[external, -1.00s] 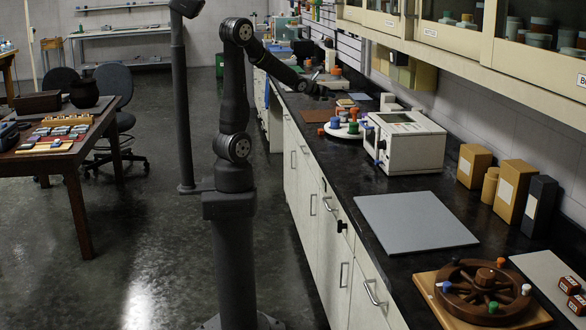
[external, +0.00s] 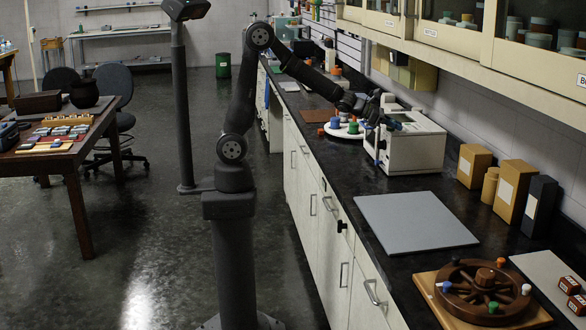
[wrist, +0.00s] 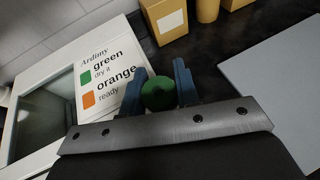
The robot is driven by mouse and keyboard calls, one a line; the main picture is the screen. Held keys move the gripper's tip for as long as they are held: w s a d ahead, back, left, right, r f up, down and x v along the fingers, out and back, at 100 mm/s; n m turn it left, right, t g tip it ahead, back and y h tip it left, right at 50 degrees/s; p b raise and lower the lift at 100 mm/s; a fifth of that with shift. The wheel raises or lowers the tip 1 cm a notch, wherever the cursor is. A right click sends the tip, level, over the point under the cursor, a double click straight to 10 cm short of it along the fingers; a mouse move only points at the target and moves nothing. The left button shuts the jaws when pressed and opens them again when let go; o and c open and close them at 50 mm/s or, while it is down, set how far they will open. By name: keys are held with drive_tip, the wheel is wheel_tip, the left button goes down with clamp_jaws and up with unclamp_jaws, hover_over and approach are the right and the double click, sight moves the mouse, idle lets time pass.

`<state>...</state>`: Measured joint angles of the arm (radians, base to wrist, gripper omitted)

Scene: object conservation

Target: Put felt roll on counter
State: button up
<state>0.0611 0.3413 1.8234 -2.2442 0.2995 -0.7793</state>
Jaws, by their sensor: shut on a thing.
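My gripper (wrist: 160,85) is shut on a green felt roll (wrist: 157,94), which sits between its two blue fingers in the wrist view. In the external view my gripper (external: 388,119) is over the front of the white machine (external: 415,150), and the held roll cannot be made out there. The black counter (external: 440,182) runs along the right wall. The machine's printed label (wrist: 112,72) reads "green dry it" and "orange ready" beside a green and an orange square.
A grey mat (external: 415,222) lies bare in front of the machine. A white turntable (external: 342,133) with coloured rolls stands behind it. Tan boxes (external: 474,165) and a dark box (external: 539,205) stand by the wall. A wooden wheel (external: 480,290) with coloured pieces is nearest.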

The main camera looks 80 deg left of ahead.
drive_tip(key=s+d+f+m+g+h, duration=0.25)
drive_tip(key=s+d, duration=0.35)
drive_tip(key=d, duration=0.6)
drive_tip(key=s+d+f+m+g+h, duration=0.2)
drive_tip(key=s+d+m+g+h, duration=0.3)
drive_tip(key=d, duration=0.7)
drive_tip(key=s+d+f+m+h, duration=0.1)
drive_tip(key=s+d+f+m, duration=0.15)
drive_tip(key=s+d, duration=0.65)
hover_over(401, 212)
wheel_tip(401, 212, down, 7)
drive_tip(key=shift+r, duration=0.1)
drive_tip(key=shift+f, duration=2)
drive_tip(key=shift+f, duration=0.15)
drive_tip(key=o, duration=1)
